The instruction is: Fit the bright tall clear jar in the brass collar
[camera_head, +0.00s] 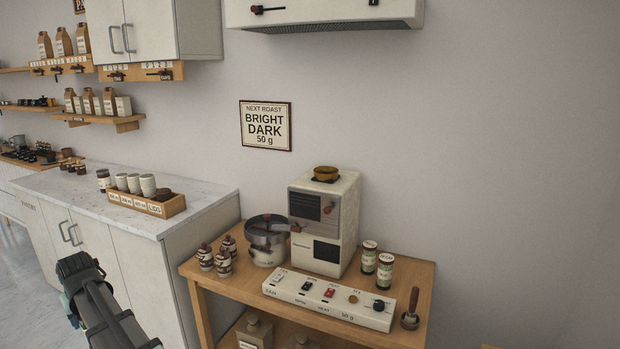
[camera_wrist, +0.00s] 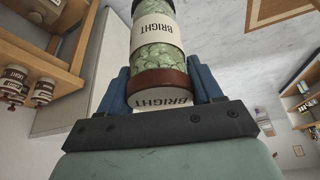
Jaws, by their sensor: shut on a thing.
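A tall clear jar (camera_wrist: 155,55) full of pale green beans, with a "BRIGHT" label and a brown lid-like band, is in the wrist view. My gripper (camera_wrist: 165,92) is shut on it, with a blue finger on each side of its brown end. The jar's far end runs out of the top of the picture. In the head view a small brass-coloured ring, seemingly the brass collar (camera_head: 326,172), sits on top of the white roaster (camera_head: 323,225). The collar does not clearly show in the wrist view. My gripper and the held jar are not clearly visible in the head view.
Two labelled jars (camera_head: 377,264) stand right of the roaster on the wooden cart (camera_head: 415,270). A round metal pan (camera_head: 266,232) and several small jars (camera_head: 220,258) stand to its left. A switch panel (camera_head: 328,298) runs along the front. A white counter (camera_head: 80,185) is at left.

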